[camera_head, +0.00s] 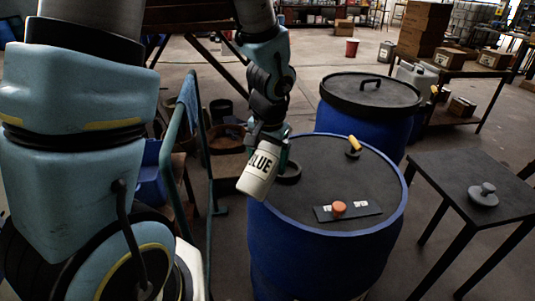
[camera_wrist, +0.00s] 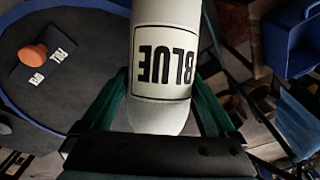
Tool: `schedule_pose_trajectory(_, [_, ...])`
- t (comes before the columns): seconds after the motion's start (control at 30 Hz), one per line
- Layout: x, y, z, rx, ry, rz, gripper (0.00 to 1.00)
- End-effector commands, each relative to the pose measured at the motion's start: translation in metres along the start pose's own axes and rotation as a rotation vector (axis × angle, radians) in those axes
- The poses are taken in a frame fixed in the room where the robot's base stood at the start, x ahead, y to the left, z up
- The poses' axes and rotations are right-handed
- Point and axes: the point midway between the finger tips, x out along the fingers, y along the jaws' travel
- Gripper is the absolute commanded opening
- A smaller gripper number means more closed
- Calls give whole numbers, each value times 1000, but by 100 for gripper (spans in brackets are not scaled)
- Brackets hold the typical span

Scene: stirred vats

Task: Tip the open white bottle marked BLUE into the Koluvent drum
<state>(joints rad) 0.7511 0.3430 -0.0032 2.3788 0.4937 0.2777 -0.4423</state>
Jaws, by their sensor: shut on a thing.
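The white bottle marked BLUE (camera_head: 259,172) is in my gripper (camera_head: 268,137), leaning slightly, at the left rim of the near blue drum. In the wrist view the bottle (camera_wrist: 165,55) stands between the two green fingers, its label upside down; my gripper (camera_wrist: 160,115) is shut on it. Its mouth is not visible. The near blue drum (camera_head: 320,265) has a dark top with a black ring (camera_head: 288,173) just right of the bottle, a yellow-handled fitting (camera_head: 354,147) and an orange knob (camera_head: 339,208) on a labelled plate. No Koluvent name is legible on either drum.
A second blue drum (camera_head: 370,93) with a black handled lid stands behind. A dark table (camera_head: 465,200) on the right holds a grey knobbed piece (camera_head: 483,194). A green rail (camera_head: 207,180) stands left of the near drum. Boxes (camera_head: 424,25) are stacked at the back right.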

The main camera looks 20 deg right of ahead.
Motion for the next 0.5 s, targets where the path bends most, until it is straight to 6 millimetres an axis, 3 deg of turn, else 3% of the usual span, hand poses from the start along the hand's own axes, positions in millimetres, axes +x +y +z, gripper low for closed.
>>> schedule_pose_trajectory(0.5, [4,0,3,12,-89,-5,0])
